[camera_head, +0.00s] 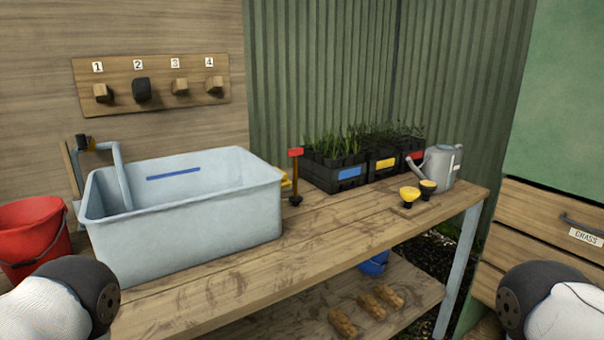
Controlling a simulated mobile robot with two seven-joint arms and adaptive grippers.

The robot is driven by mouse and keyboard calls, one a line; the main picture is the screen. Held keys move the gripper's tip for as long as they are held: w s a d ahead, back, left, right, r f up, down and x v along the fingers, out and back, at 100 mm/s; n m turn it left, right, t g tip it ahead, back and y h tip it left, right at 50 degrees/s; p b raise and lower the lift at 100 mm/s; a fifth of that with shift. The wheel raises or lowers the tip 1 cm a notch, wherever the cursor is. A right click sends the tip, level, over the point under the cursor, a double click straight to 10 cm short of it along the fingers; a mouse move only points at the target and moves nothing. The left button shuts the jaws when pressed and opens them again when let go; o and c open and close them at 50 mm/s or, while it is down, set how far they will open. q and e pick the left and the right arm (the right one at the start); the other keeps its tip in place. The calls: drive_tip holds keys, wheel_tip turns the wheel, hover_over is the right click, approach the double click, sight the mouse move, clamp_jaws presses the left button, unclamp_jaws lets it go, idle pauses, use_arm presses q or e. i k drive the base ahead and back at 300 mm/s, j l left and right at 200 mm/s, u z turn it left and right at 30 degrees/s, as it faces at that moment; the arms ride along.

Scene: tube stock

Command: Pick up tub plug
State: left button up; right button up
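A large pale blue-grey tub (190,232) stands on the wooden bench, with a blue stripe inside its far wall. Just right of it stands an upright wooden stick with a red crosspiece on top and a dark foot (295,178); this looks like the tub plug, though I cannot be sure. It stands on the bench, apart from any gripper. The tub's floor is hidden by its front wall. Only rounded black and white parts of my arms show at the lower left and lower right corners. Neither gripper shows.
A red bucket (34,236) is left of the tub. Black plant crates (335,176), yellow-topped items (409,196) and a grey watering can (440,165) stand at the right. A numbered knob board (152,103) hangs behind. The front of the bench top (300,232) is clear.

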sight(296, 199)
drive_tip(key=i+l+u, duration=0.1)
drive_tip(key=l, duration=0.25)
drive_tip(key=i+l+u, duration=0.1)
drive_tip(key=l, duration=0.25)
drive_tip(key=i+l+u, duration=0.1)
drive_tip(key=i+l, duration=0.15)
drive_tip(key=i+l+u, duration=0.1)
drive_tip(key=l, duration=0.4)
